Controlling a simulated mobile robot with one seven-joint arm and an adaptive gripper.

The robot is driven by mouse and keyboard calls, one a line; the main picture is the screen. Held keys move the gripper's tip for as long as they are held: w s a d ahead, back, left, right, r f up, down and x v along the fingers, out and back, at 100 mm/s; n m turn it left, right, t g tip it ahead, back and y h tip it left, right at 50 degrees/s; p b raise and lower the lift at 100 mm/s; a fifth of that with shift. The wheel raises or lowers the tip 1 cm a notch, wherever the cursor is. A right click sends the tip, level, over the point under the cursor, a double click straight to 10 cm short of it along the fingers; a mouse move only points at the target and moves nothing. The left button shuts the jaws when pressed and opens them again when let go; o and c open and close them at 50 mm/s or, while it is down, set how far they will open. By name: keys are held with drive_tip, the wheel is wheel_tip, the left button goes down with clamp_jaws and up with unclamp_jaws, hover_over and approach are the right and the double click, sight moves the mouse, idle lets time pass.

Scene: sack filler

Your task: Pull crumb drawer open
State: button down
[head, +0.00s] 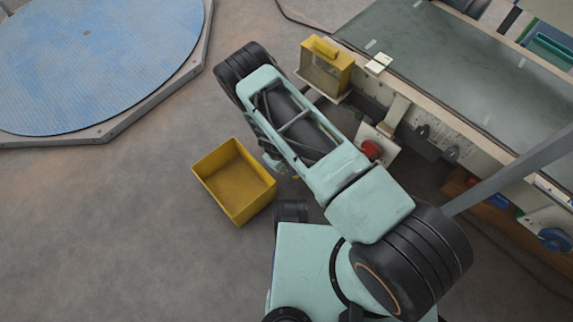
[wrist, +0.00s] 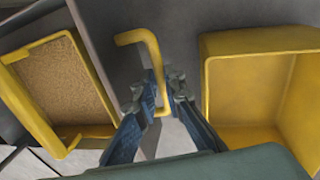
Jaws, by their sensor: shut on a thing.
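A yellow bent bar handle (wrist: 151,46) stands in the middle of the wrist view, in front of a grey surface. The fingers of my gripper (wrist: 160,92) are closed on its lower part, one on each side. What the handle joins at its lower end is hidden by the fingers, and I cannot make out the drawer body itself. In the head view my arm covers the gripper and the handle.
A yellow-framed box (head: 327,68) sits at the bench edge; a similar yellow frame with brown grains (wrist: 70,85) is left in the wrist view. An open, empty yellow bin (head: 235,182) stands on the floor. The long bench (head: 470,90) is on the right.

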drive_tip(key=c, duration=2.1)
unclamp_jaws()
drive_tip(key=shift+s+d+f, duration=0.1)
drive_tip(key=shift+s+d, duration=0.05)
drive_tip(key=shift+o, duration=0.4)
wheel_tip(320, 180, up, 12)
drive_tip(key=s+a, duration=0.1)
drive_tip(key=shift+s+a, duration=0.2)
drive_tip(key=shift+s, duration=0.1)
